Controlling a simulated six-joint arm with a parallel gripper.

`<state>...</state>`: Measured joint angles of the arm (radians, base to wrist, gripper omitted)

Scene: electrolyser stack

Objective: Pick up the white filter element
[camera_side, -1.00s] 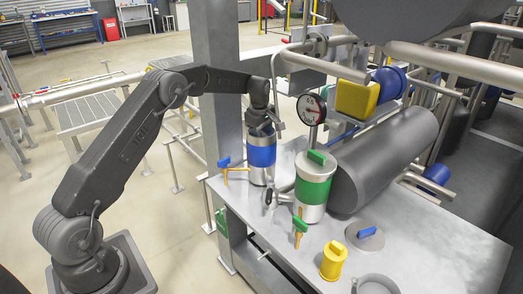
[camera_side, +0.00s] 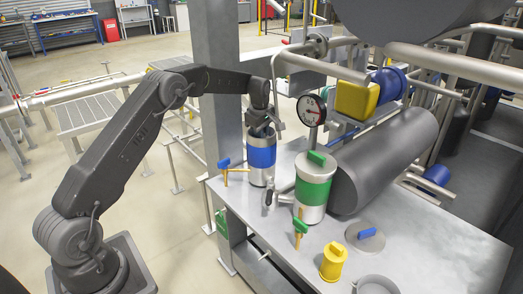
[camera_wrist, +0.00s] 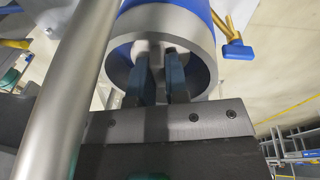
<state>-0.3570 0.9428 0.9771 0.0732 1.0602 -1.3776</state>
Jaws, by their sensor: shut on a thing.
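The open blue-banded housing (camera_side: 262,157) stands upright on the metal bench. My gripper (camera_wrist: 158,58) reaches down into its open mouth, and its two dark fingers are closed on the pale end of the white filter element (camera_wrist: 157,47) inside. The housing's rim (camera_wrist: 206,70) surrounds the fingers in the wrist view. In the side view my gripper (camera_side: 262,132) is at the housing's top. The rest of the filter element is hidden inside the housing.
A closed green-banded housing (camera_side: 313,190) stands close to the right. A lid with a blue handle (camera_side: 366,239) and a yellow cylinder (camera_side: 333,263) are on the bench (camera_side: 430,245). A pipe (camera_wrist: 68,90) passes close by my gripper, and a gauge (camera_side: 312,111) stands behind.

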